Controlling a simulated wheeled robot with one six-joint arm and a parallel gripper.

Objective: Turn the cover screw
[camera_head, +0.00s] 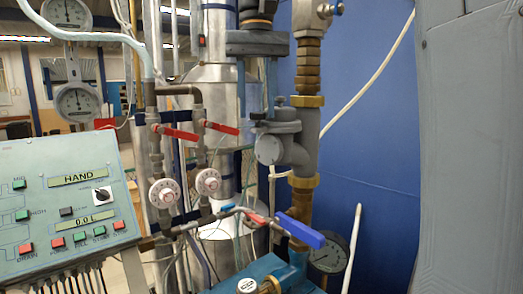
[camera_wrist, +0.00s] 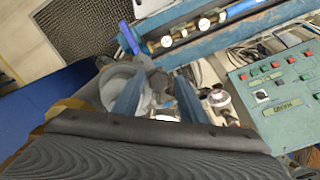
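A grey valve body (camera_head: 285,135) with a round grey cap (camera_head: 269,149) sits on the brass-jointed pipe in the head view. A small part that may be the cover screw (camera_head: 280,101) stands on its top, too small to tell surely. In the wrist view the grey valve body (camera_wrist: 116,84) lies ahead of my gripper (camera_wrist: 158,94). Its two blue fingers are apart, and a grey round knob shows in the gap beyond them. I cannot tell whether the fingers touch it.
A control panel (camera_head: 62,205) with buttons stands at the left. Red-handled valves (camera_head: 180,132), white dials (camera_head: 165,193) and a blue-handled valve (camera_head: 300,230) crowd the pipes. A pressure gauge (camera_head: 328,253) is low at the right. A large grey surface fills the right edge.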

